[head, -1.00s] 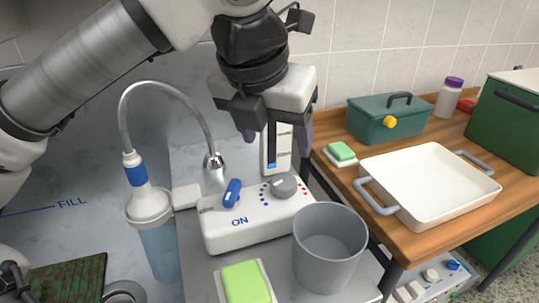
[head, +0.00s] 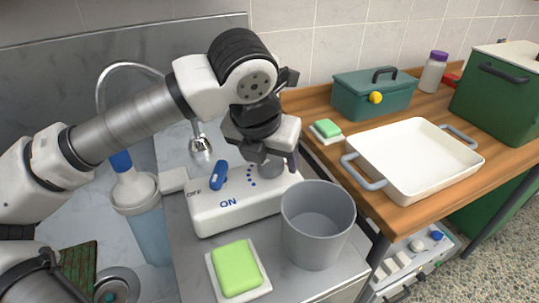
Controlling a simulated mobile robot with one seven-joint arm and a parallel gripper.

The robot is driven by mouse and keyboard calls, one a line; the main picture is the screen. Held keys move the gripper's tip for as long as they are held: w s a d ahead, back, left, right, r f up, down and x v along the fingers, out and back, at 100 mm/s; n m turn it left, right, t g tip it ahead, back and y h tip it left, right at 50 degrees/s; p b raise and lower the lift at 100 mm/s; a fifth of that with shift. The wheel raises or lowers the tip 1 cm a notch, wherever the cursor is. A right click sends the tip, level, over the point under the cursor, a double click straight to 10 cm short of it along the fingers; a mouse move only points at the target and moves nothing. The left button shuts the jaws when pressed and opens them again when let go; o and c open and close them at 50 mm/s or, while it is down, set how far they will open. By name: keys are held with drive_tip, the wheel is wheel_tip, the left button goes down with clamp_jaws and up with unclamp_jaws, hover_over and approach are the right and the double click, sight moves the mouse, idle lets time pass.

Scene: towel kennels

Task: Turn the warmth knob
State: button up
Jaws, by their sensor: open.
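The white control box (head: 238,208) sits on the grey counter. It carries a blue switch lever (head: 219,175) between the marks OFF and ON. The grey warmth knob (head: 271,168) is on the right part of the box, with blue dots beside it; it is partly hidden by my gripper. My gripper (head: 268,160) is open, pointing down at the knob, with its fingers around or just above it. I cannot tell whether the fingers touch the knob.
A grey bucket (head: 317,225) stands close in front of the box. A green sponge on a white dish (head: 262,290) lies to its left. A white tray (head: 415,165) is on the wooden table.

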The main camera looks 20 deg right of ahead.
drive_tip(key=shift+d+f, duration=0.1)
drive_tip(key=shift+f, duration=0.15)
drive_tip(key=c, duration=1)
drive_tip(key=shift+w, duration=0.1)
drive_tip(key=shift+f, duration=0.1)
